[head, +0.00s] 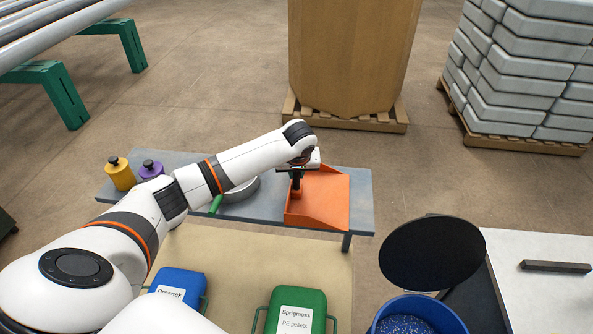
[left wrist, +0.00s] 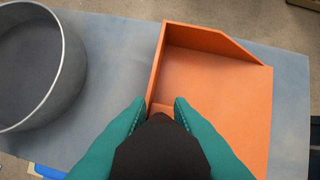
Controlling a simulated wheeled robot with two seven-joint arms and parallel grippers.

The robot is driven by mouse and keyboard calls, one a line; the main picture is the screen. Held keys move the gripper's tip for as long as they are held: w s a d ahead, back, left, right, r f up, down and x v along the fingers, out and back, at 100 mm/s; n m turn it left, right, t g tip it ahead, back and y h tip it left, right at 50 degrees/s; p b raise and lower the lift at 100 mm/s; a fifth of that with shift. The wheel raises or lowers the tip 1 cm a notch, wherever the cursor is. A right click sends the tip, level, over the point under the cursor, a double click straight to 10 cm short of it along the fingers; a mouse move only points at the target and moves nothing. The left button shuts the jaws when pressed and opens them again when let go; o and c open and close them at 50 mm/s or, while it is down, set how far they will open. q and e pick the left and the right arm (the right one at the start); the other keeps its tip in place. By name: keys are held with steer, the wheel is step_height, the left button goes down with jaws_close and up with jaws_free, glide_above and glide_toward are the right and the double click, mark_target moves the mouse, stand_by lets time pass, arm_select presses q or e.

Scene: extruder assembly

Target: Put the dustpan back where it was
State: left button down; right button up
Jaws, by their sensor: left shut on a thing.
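The orange dustpan (head: 325,200) is at the right end of the grey-blue bench (head: 362,200), at or just above its top; I cannot tell whether it touches. My left gripper (head: 297,184) is over the dustpan's left side, pointing down. In the left wrist view the dustpan (left wrist: 215,90) spreads out beyond the teal fingers (left wrist: 160,108). The fingers are shut on its dark handle (left wrist: 160,150), which hides part of the pan. My right gripper is not in view.
A round grey metal pan (head: 243,190) stands left of the dustpan, with a green handle (head: 215,205) beside it. Yellow (head: 120,175) and purple (head: 151,168) weights sit at the bench's left end. Blue (head: 180,285) and green (head: 297,308) containers and a blue bin (head: 440,312) are nearer.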

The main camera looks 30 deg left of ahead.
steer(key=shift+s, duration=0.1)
arm_select(q)
steer(key=c, duration=1.3)
jaws_free()
steer(key=shift+f, duration=0.15)
steer(key=shift+c, duration=0.2)
steer(key=shift+o, duration=0.2)
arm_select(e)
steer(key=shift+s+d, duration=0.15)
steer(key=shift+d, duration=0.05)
arm_select(q)
steer(key=b+v, duration=0.4)
steer(key=v, duration=0.8)
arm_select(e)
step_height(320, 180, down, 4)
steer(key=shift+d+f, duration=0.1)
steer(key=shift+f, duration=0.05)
